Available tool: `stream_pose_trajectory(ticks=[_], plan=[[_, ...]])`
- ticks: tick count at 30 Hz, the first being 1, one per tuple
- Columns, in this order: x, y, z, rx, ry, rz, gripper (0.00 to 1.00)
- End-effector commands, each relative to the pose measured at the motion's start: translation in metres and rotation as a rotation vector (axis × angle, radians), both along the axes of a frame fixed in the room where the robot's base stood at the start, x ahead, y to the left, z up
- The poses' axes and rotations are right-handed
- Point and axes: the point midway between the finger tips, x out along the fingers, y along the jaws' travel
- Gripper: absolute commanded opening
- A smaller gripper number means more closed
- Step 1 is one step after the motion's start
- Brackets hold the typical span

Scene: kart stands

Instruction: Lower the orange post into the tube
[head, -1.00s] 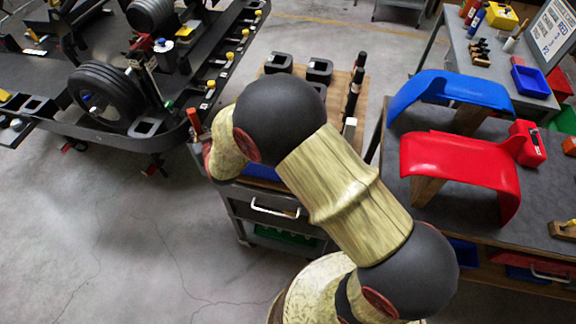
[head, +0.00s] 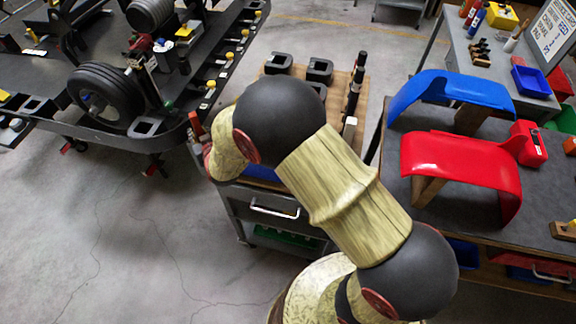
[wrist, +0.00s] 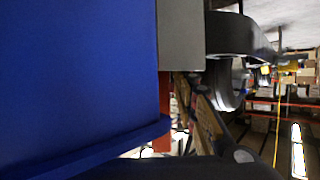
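A small orange-red upright piece (head: 195,123), which looks like the orange post, shows at the left edge of my wrist in the head view. It is by the kart's near right corner; its lower end is hidden by my arm. The wrist view shows a large blue surface (wrist: 75,75) very close, a grey block (wrist: 180,35), a dark bracket (wrist: 235,35) and a shiny ring (wrist: 235,85). Orange-red shows beside the blue (wrist: 163,140). I cannot tell which part is the tube.
The dark kart frame (head: 180,140) with wheels (head: 107,92) stands at the left. A table (head: 390,180) with red (head: 460,165) and blue (head: 450,88) fenders stands at the right. The front-left floor is clear.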

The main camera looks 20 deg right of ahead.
Motion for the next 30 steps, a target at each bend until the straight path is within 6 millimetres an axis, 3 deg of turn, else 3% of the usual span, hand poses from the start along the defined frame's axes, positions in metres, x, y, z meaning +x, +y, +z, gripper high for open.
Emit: stream_pose_trajectory(ticks=[3, 17, 30], plan=[[-0.001, 0.000, -0.001, -0.001, 0.002, 0.000, 0.39], [-0.009, -0.001, -0.002, -0.003, 0.009, 0.002, 0.39], [-0.078, -0.009, 0.030, -0.001, 0.003, 0.004, 0.39]])
